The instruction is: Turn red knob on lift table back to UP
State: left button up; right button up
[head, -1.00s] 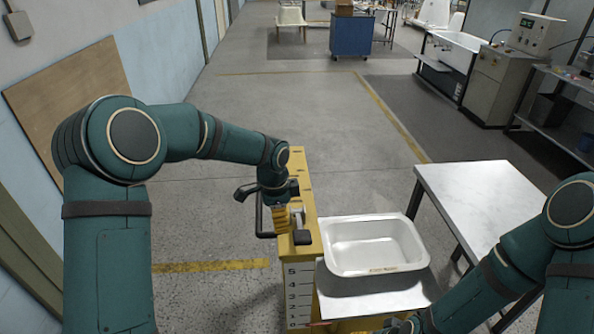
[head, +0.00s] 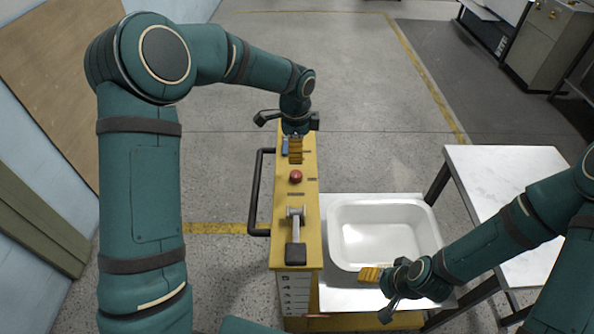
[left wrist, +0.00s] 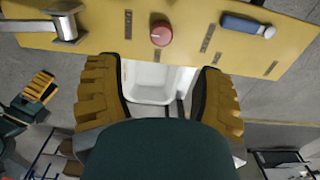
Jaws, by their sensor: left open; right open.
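The lift table has a long yellow top panel (head: 312,213) with a red knob (head: 296,177) in its middle. In the left wrist view the round red knob (left wrist: 162,34) shows beyond my open fingers; I cannot read its setting. My left gripper (head: 294,152) is open over the panel's far part, beyond the knob and apart from it. Its two yellow fingers (left wrist: 158,92) frame an empty gap. My right gripper (head: 370,274) is open and empty at the near left of the white basin. A grey lever with a black end (head: 295,253) is on the panel's near part.
A blue-handled control (head: 285,147) sits by my left gripper; it also shows in the left wrist view (left wrist: 243,26). A black rail (head: 256,190) runs along the panel's left side. The white basin (head: 385,237) rests on the lift platform. A white-topped table (head: 480,185) stands at right.

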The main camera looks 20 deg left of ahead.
aim_at(296, 173)
pick_arm(q)
notch_tip(296, 173, down, 11)
jog(key=shift+w+f, duration=0.15)
dwell(0.4)
grip_shut()
